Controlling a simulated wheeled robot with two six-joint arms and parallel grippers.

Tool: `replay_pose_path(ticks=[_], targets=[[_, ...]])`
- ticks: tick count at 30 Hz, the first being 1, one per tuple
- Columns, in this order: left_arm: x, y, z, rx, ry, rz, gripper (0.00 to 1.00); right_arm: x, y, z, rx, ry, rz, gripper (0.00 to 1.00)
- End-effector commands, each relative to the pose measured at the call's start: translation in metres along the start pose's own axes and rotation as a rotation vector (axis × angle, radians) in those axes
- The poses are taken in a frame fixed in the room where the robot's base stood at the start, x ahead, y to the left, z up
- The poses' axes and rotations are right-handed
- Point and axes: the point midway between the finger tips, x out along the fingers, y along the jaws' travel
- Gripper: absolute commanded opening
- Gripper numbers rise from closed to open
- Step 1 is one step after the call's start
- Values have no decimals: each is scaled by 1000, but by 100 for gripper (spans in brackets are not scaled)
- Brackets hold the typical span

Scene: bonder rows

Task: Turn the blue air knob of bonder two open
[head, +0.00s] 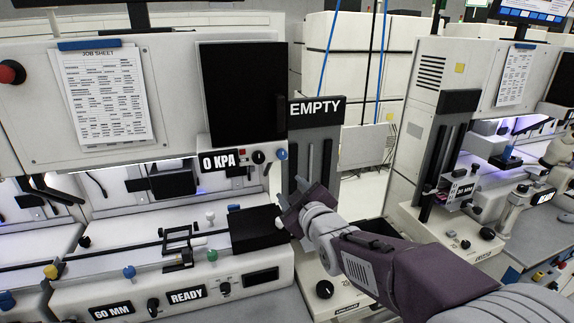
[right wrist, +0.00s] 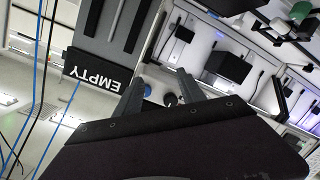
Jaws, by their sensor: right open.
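The blue air knob (head: 281,154) is on the front of the white bonder (head: 170,105), right of a black knob (head: 258,157) and the "0 KPA" display (head: 219,162). No label in view numbers this bonder. My right gripper (head: 291,203) is open and empty, below the blue knob in the head view. In the right wrist view, the blue knob (right wrist: 147,91) and the black knob (right wrist: 169,100) appear between the open fingers (right wrist: 158,92), apart from them. My left gripper is not in view.
A grey feeder column marked "EMPTY" (head: 315,108) stands just right of the blue knob. A black box (head: 257,229) is left of my gripper. Below are a "READY" display (head: 187,296) and other coloured knobs. Another bonder stands at right beyond a gap.

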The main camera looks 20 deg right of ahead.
Motion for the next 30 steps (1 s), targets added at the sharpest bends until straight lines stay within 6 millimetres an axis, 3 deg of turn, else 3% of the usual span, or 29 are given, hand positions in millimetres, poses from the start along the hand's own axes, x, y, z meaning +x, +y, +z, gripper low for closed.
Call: replay_pose_path(ticks=[1,3,9,21,30], targets=[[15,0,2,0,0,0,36,-4,15,-17,-18,79,61,47],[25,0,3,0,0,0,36,-13,29,-32,-23,131,110,47],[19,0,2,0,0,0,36,-12,34,-35,-20,128,112,47],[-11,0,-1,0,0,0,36,60,42,-45,-18,125,108,47],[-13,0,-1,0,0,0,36,75,42,-45,-17,126,110,47]])
